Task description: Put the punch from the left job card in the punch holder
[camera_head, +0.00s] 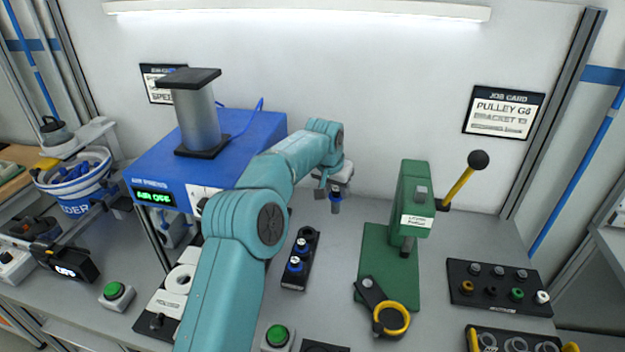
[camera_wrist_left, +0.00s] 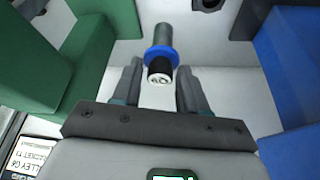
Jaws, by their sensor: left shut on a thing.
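My left gripper (camera_head: 335,188) is shut on a punch (camera_head: 336,205) with a blue collar, held above the bench between the blue press and the green press. In the left wrist view the punch (camera_wrist_left: 159,54) sits between the fingertips (camera_wrist_left: 158,88), its dark marked end toward the camera; the marking is too small to read surely. A black punch rack (camera_head: 287,282) below holds two blue-collared punches (camera_head: 296,264) and shows a dark socket at its far end. The left job card (camera_head: 152,84) is mostly hidden behind the blue press's cylinder. My right gripper is out of view.
The blue air press (camera_head: 165,160) displays "AIR OFF" and stands left of my arm. The green press (camera_head: 412,205) with its yellow lever stands right. A black tray (camera_head: 500,300) of small parts is further right. The right job card (camera_head: 504,112) hangs behind.

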